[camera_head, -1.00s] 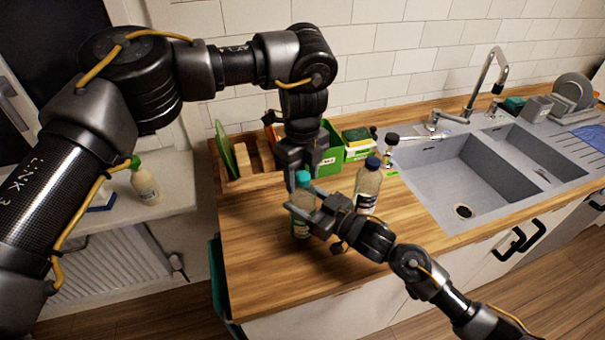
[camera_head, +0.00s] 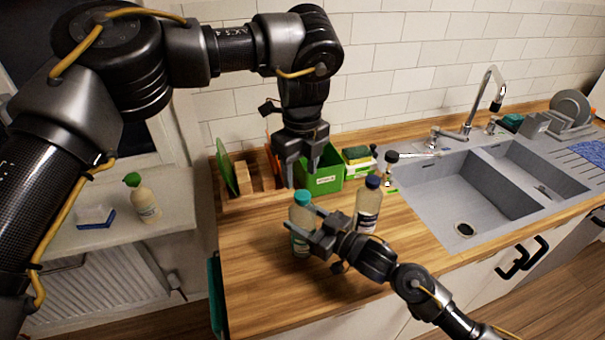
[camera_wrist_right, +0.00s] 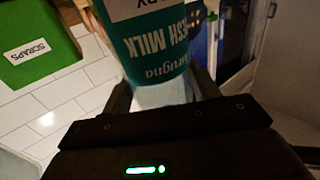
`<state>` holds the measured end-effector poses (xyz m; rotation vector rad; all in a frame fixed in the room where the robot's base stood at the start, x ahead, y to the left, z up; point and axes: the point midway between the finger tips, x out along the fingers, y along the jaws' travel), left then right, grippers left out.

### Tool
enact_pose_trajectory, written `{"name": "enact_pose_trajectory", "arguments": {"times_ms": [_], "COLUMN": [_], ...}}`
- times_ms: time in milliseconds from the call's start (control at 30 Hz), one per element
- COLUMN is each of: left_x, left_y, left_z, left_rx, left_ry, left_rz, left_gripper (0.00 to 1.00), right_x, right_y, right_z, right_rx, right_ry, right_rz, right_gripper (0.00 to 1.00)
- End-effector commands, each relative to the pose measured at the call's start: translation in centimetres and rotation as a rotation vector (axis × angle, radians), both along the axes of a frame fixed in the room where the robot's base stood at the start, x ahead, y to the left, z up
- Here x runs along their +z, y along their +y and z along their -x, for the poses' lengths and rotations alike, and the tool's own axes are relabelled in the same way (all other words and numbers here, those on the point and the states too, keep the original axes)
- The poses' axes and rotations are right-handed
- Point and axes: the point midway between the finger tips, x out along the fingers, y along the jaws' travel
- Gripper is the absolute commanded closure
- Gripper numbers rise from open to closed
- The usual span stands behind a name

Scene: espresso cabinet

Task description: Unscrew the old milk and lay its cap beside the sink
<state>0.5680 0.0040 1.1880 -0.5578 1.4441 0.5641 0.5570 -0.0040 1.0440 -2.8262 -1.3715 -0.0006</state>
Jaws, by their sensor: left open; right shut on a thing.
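A milk bottle with a teal cap (camera_head: 302,197) stands upright on the wooden counter. My right gripper (camera_head: 317,229) is shut on this bottle (camera_head: 300,242) from the right side. The right wrist view shows its teal label (camera_wrist_right: 155,45) with "FRESH MILK" upside down between the fingers. My left gripper (camera_head: 299,177) is open, pointing down, just above the teal cap with a small gap. The cap sits on the bottle. A second bottle with a dark blue cap (camera_head: 368,207) stands to the right, partly behind my right gripper. The double sink (camera_head: 450,190) is at the right.
A green bin (camera_head: 323,181) labelled scraps, a wooden rack (camera_head: 243,190) and a sponge box (camera_head: 357,158) stand along the wall. A dark-topped small bottle (camera_head: 391,167) is near the sink's left edge. Front counter space is clear. A spray bottle (camera_head: 145,203) is on the left sill.

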Motion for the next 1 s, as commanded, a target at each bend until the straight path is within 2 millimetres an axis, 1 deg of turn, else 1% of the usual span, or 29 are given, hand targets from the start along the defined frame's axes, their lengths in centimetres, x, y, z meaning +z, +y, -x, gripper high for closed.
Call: {"name": "enact_pose_trajectory", "arguments": {"times_ms": [33, 100, 233, 300, 433, 567, 667, 767, 867, 1000], "left_x": [1.3, 2.2, 2.4, 2.2, 1.8, 1.8, 1.8, 1.3, 0.2, -2.0], "left_y": [0.4, 0.5, 0.5, 0.3, -0.2, -0.4, -0.4, -0.4, -0.4, -0.4], "left_z": [-0.5, -0.8, -0.5, -0.2, 0.4, 0.7, 0.7, 0.7, 0.7, 0.7], "left_rx": [-0.035, -0.167, -0.427, -0.549, -0.717, -0.792, -0.805, -0.804, -0.804, -0.802], "left_ry": [-0.036, -0.047, -0.016, 0.008, 0.042, 0.053, 0.053, 0.055, 0.056, 0.057], "left_rz": [-0.023, -0.041, -0.045, -0.036, -0.009, 0.003, 0.003, 0.002, 0.003, 0.003], "left_gripper": [0.49, 0.49, 0.49, 0.49, 0.49, 0.49, 0.49, 0.49, 0.49, 0.49], "right_x": [-0.1, -0.2, -0.2, -0.2, -0.1, -0.1, -0.1, -0.1, -0.1, -0.1], "right_y": [-0.1, -0.1, 0.0, 0.0, 0.0, 0.0, 0.0, 0.0, 0.0, 0.0], "right_z": [0.0, 0.0, 0.0, 0.0, 0.0, 0.0, 0.0, 0.0, 0.0, 0.0], "right_rx": [-0.002, -0.002, -0.001, -0.001, -0.001, -0.001, -0.001, -0.001, -0.001, -0.001], "right_ry": [0.002, 0.002, 0.002, 0.002, 0.002, 0.002, 0.002, 0.001, 0.001, 0.001], "right_rz": [0.002, 0.002, 0.002, 0.002, 0.002, 0.002, 0.002, 0.002, 0.002, 0.002], "right_gripper": [1.00, 1.00, 1.00, 1.00, 1.00, 1.00, 1.00, 1.00, 1.00, 1.00]}}
